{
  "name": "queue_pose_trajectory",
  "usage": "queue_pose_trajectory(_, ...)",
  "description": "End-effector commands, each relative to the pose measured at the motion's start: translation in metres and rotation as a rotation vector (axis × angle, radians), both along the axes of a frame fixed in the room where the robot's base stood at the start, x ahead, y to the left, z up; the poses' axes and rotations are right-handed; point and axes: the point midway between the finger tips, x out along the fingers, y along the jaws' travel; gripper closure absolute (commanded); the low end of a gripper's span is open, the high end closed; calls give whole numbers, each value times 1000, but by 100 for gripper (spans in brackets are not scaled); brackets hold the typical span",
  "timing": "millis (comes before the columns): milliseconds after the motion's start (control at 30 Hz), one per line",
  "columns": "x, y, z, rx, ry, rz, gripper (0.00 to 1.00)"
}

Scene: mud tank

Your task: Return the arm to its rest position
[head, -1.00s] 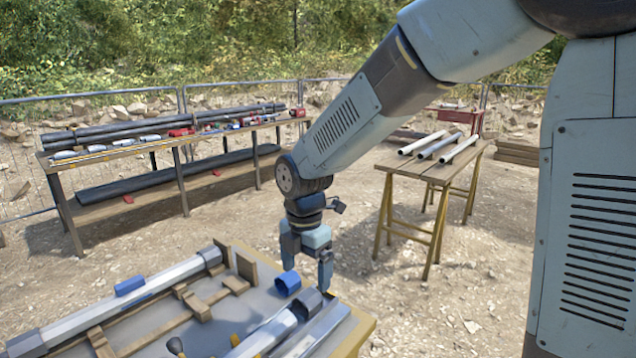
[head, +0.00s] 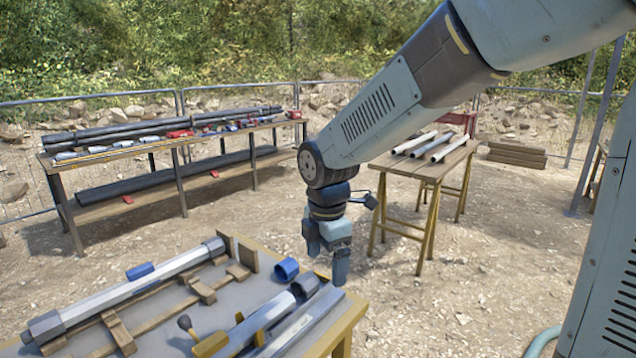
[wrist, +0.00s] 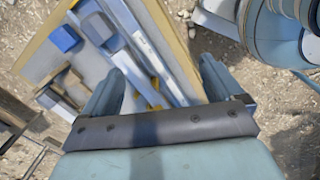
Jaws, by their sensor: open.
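My gripper (head: 327,262) hangs from my arm with its fingers pointing down, above the right back corner of the near workbench (head: 352,312). Its jaws are open and nothing is between them. In the wrist view my gripper (wrist: 160,90) shows two fingers spread apart, with the bench edge and grey tubes beyond them. A blue cap (head: 287,269) lies on the bench just left of the gripper, apart from it. My arm reaches in from the upper right, bent at the elbow.
The bench holds a long grey tube (head: 130,290) in wooden cradles and several other tubes at its right side. A long table (head: 90,170) stands at the back left. A trestle table (head: 425,168) with pipes stands at the back right. Open gravel lies between.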

Motion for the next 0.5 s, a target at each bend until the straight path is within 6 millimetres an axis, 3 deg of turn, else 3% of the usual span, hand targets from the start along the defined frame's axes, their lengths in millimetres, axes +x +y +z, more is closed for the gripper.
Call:
queue_pose_trajectory(267, -12, -58, 38, 60, -88, -436, 6)
queue_pose_trajectory(500, -38, -118, 71, 170, -170, -940, 6)
